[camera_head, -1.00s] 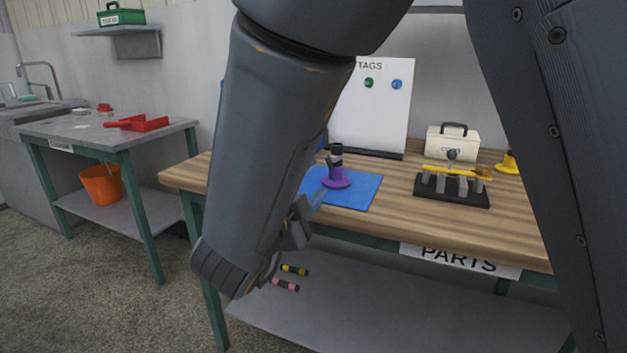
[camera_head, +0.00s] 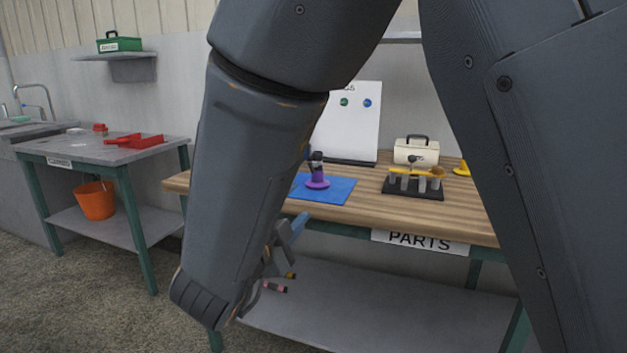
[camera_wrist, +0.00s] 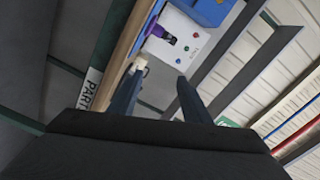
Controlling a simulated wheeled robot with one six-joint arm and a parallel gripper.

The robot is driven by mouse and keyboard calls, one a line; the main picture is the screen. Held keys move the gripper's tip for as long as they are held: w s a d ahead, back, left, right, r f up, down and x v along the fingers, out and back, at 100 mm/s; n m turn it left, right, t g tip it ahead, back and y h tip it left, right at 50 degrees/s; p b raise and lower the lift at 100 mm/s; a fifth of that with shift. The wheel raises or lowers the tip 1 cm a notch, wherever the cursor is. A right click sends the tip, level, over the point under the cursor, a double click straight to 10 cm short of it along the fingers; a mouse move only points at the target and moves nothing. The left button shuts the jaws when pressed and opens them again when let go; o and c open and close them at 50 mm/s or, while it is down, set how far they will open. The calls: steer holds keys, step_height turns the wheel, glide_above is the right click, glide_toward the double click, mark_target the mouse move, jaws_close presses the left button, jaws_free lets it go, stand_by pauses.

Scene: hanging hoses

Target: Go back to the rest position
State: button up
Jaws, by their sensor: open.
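My gripper (camera_head: 288,236) is in front of the parts table (camera_head: 460,218), partly hidden behind my own forearm in the head view. In the wrist view my gripper (camera_wrist: 158,92) shows two dark fingers apart with nothing held between them. A purple object with a dark top (camera_head: 317,174) stands on a blue mat (camera_head: 338,191) on the table. The purple object also shows in the wrist view (camera_wrist: 163,36), beyond the fingers.
A black rack (camera_head: 412,189) with a yellow tool and a cream box (camera_head: 418,150) stand on the tabletop. A tag board (camera_head: 348,125) is behind. A side table (camera_head: 80,152) holds a red dustpan (camera_head: 136,141); an orange bucket (camera_head: 96,200) is below. Open floor lies between the tables.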

steer(key=a+f+n+g+y, duration=0.3)
steer(key=f+n+g+y, duration=0.3)
steer(key=n+y, duration=0.35)
steer(key=s+d+f+n+g+h, duration=0.1)
steer(key=s+d+f+n+g, duration=0.1)
steer(key=s+d+n+g, duration=0.55)
steer(key=s+d+f+n+g, duration=0.2)
steer(key=s+d+f, duration=0.15)
steer(key=s, duration=0.75)
steer(key=s+d+r+n+g+h, duration=0.1)
steer(key=s+d+r+g+h, duration=0.1)
steer(key=s+d, duration=0.45)
steer(key=w+d+r+m+p, duration=0.1)
steer(key=d+r+p, duration=0.7)
steer(key=p, duration=0.8)
steer(key=shift+d+m+p, duration=0.35)
steer(key=shift+m, duration=0.45)
steer(key=shift+w+f+t, duration=0.1)
steer(key=shift+t, duration=0.15)
steer(key=shift+c, duration=0.2)
